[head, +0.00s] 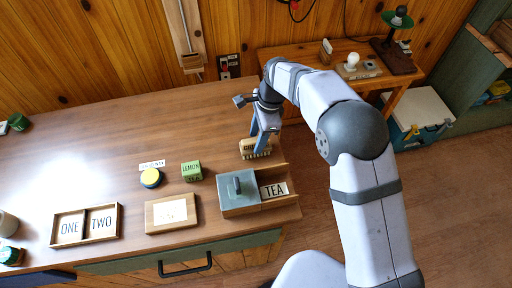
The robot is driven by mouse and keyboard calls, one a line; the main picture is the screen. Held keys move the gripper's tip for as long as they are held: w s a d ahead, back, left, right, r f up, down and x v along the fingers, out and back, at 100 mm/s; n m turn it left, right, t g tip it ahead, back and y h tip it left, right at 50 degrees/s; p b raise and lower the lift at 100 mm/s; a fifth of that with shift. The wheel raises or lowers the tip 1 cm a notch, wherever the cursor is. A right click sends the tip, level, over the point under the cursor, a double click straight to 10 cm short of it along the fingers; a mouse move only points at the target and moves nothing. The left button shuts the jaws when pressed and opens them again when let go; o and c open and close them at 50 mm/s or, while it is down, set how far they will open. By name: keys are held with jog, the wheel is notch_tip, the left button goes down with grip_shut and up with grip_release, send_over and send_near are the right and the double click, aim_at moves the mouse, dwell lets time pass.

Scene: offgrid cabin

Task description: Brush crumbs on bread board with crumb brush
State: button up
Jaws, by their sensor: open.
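A wooden block with pale bristles along its lower edge and partly hidden dark lettering, apparently the crumb brush (248,150), stands near the right end of the counter. My gripper (263,145) points down at it, its blue fingers open and overlapping the brush's right part in the picture. I cannot tell whether the fingers touch it. A wooden board (153,219), apparently the bread board, lies near the counter's front edge with a pale patch on it. Single crumbs are too small to make out.
A wooden box with a grey lid (229,205) and a TEA compartment (289,198) stands between brush and board. A green LEMON box (191,171), a yellow-topped jar (150,177) and a ONE/TWO tray (54,230) are nearby.

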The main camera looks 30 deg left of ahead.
grip_shut()
jog(key=shift+r+p, duration=2.5)
jog(key=shift+r, duration=0.55)
